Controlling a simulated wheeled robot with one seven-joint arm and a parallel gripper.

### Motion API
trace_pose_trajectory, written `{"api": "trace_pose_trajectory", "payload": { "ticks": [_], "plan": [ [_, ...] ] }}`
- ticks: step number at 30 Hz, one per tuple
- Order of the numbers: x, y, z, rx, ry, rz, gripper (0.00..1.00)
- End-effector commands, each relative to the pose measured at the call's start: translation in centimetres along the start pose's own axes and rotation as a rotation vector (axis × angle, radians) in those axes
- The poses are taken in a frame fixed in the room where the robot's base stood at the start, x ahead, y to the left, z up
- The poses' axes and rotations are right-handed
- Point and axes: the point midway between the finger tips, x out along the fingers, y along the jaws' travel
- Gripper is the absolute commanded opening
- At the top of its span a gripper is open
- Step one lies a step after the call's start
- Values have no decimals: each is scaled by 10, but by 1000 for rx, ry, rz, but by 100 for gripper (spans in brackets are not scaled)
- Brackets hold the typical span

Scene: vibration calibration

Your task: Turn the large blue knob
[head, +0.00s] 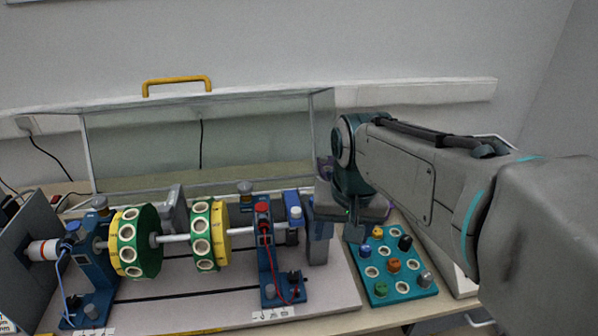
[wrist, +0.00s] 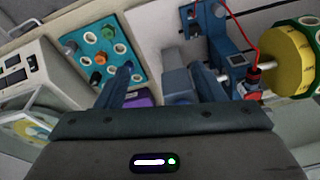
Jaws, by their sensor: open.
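No part is plainly the large blue knob. One candidate is a blue piece with a white top (head: 294,206) on the right bearing stand of the shaft rig. Another is a small blue peg (head: 365,251) on the teal board (head: 381,290). My gripper (head: 355,232) hangs above the gap between the rig's right end and the teal board, partly hidden by my arm. In the wrist view the two fingers of my gripper (wrist: 161,68) stand apart with nothing held between them. The teal board (wrist: 132,66) is at their left, the grey end block (wrist: 178,82) between them.
The shaft carries green and yellow discs (head: 138,240) at left. A red knob (head: 262,206) and a red cable are on the right stand. A clear cover with a yellow handle (head: 177,82) stands behind. A white instrument box (wrist: 38,68) is beside the teal board.

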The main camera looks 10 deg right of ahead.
Motion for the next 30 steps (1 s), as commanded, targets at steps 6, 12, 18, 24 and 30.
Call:
{"api": "trace_pose_trajectory", "payload": {
  "ticks": [6,12,18,24,30],
  "plan": [
    [-39,-22,-82,247,-83,27,62],
    [-59,-35,-134,442,-139,65,62],
    [-66,-40,-158,544,-163,89,62],
    [-55,-40,-159,565,-169,95,62],
    [-17,-38,-151,564,-171,96,62]
  ]
}}
